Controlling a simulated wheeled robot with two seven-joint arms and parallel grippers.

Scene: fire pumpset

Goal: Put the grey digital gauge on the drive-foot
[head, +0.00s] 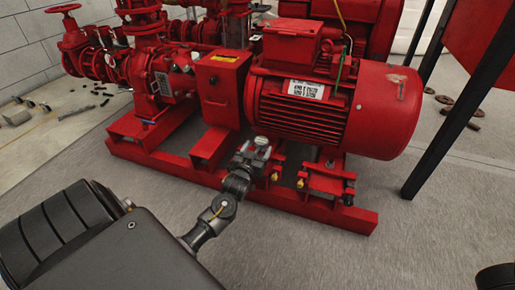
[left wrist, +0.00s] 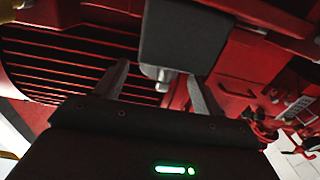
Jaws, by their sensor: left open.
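My left gripper (head: 252,160) reaches to the motor's near left foot, below the red coupling guard. It is open; in the left wrist view its two fingers (left wrist: 158,88) stand apart. A dark grey block (left wrist: 185,35), which looks like the grey digital gauge, is just beyond the fingers, with a short silver stem below it. Small grey parts also show at the gripper tip in the head view (head: 260,142). Whether the gauge touches the foot I cannot tell. The drive-foot (head: 277,172) is a red foot under the motor's coupling end, partly hidden by the gripper.
The red motor (head: 385,110) with its finned side overhangs the gripper closely. The red base frame (head: 335,212) runs below it. Red pump and valves (head: 95,55) stand at the back left. The grey floor (head: 300,255) in front is clear; a black post (head: 440,150) stands right.

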